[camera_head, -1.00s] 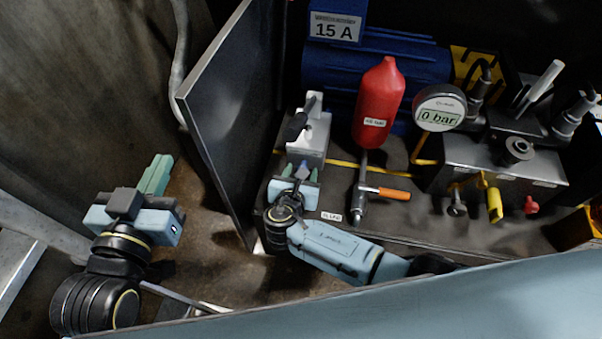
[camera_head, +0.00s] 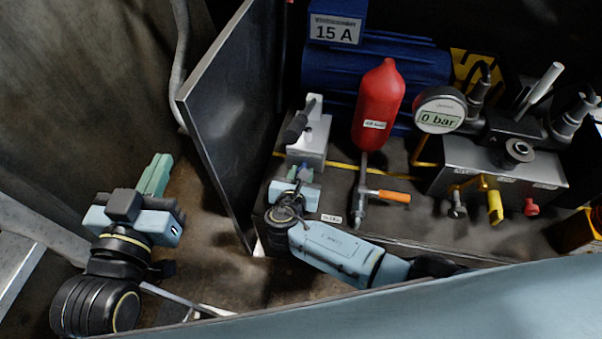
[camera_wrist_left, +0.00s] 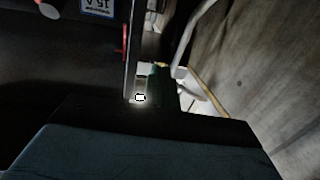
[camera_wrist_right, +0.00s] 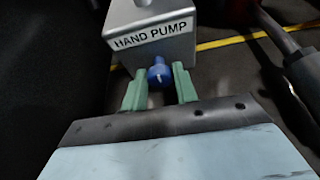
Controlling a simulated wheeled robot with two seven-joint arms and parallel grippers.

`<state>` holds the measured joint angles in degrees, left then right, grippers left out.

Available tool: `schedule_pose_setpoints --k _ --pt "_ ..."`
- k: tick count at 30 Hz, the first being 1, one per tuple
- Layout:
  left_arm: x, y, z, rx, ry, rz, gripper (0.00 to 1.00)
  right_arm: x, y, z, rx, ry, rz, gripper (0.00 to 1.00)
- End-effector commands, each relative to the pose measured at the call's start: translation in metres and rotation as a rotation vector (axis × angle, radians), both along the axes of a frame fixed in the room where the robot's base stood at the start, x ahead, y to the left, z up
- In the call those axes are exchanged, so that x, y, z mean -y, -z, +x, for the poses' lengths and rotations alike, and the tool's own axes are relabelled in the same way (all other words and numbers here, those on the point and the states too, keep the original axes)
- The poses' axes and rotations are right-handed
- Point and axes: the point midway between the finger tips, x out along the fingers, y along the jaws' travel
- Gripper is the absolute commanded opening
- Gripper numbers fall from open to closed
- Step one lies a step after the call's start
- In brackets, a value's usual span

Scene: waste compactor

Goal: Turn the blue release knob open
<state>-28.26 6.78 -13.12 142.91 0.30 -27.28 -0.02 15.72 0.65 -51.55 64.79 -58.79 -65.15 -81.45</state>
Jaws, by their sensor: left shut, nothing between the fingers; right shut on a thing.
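The blue release knob (camera_wrist_right: 160,74) sits on the front of the grey hand pump (camera_wrist_right: 155,32), between the two green fingers of my right gripper (camera_head: 302,174). In the right wrist view a white mark shows on the knob; the fingers are closed on its sides. In the head view the knob is small and mostly hidden by the gripper. My left gripper (camera_head: 155,174) is shut and empty, at the left beside the dark panel. Its fingers also show dimly in the left wrist view (camera_wrist_left: 155,80).
A dark upright panel (camera_head: 225,115) stands between my arms. Right of the pump are a red cylinder (camera_head: 379,105), a valve with an orange handle (camera_head: 394,196), a gauge reading 0 bar (camera_head: 440,110) and a metal valve block (camera_head: 480,165). A blue motor (camera_head: 410,65) stands behind.

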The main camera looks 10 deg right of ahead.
Motion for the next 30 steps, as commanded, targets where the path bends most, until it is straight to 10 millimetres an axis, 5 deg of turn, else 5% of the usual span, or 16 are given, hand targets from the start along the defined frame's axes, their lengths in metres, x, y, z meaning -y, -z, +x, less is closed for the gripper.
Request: schedule_pose_setpoints --k 13,30 --pt "-0.007 0.028 -0.006 -0.163 -0.013 0.047 0.00 0.003 0.001 -0.002 0.106 0.001 0.253 0.06" --pt "0.004 -0.020 0.000 0.127 0.008 -0.038 0.00 0.005 0.002 -0.002 0.223 0.001 0.529 0.06"
